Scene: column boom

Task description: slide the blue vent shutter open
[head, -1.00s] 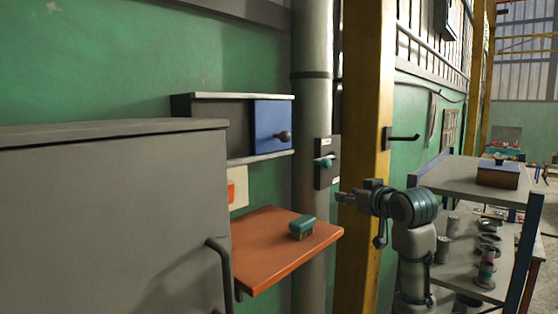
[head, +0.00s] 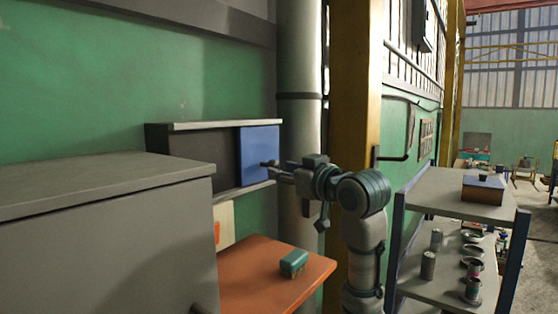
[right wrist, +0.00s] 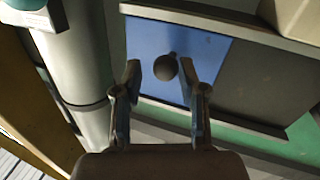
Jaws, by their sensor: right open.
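The blue vent shutter (head: 259,154) sits at the right end of its grey wall frame (head: 205,148) in the head view. The dark frame area to its left is uncovered. In the right wrist view the blue shutter (right wrist: 200,55) carries a round dark knob (right wrist: 166,67). My right gripper (head: 268,168) is at the shutter's right part in the head view and hides the knob there. In the right wrist view my right gripper (right wrist: 163,80) is open, with one finger on each side of the knob. Contact with the knob cannot be told. My left gripper is not in view.
A grey cabinet (head: 100,240) stands in front at the left. An orange shelf (head: 262,278) with a green brush-like block (head: 293,262) is below the shutter. A grey pipe (head: 298,70), a yellow post (head: 355,80) and a grey rack (head: 440,192) stand to the right.

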